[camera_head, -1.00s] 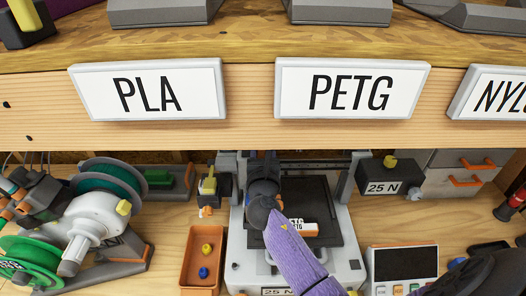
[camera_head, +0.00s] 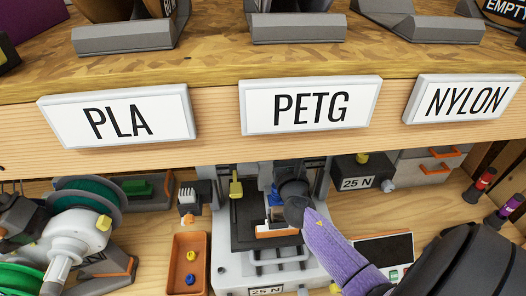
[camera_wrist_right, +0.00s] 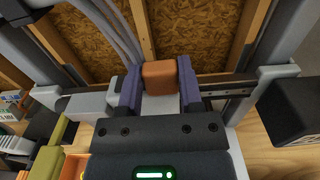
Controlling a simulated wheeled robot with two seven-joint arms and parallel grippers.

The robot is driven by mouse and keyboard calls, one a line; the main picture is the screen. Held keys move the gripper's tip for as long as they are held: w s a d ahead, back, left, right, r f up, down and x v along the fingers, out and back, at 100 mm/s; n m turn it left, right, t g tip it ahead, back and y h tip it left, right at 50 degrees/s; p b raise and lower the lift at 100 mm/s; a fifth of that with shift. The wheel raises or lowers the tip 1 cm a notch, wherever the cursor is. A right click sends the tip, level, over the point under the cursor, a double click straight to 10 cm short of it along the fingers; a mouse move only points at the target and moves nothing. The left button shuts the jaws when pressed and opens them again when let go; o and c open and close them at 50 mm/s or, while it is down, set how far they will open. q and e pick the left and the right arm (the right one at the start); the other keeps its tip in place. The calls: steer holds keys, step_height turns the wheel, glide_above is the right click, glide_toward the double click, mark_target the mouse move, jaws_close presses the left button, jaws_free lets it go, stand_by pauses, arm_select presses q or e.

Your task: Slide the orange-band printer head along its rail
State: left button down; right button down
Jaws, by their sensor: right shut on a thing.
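The printer (camera_head: 232,270) stands under the wooden shelf in the head view, with two grey uprights and a dark bed. In the head view my arm and gripper largely hide the head. My left gripper is not in view.
A 25 N block (camera_head: 352,170) stands close on the right. The signed shelf edge (camera_head: 215,151) overhangs the printer. Green spools (camera_head: 68,206) are at far left.

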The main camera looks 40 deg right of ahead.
steer(key=shift+s+d, duration=0.1)
steer(key=shift+d, duration=0.05)
steer(key=shift+c, duration=1.2)
jaws_free()
steer(key=v, duration=1)
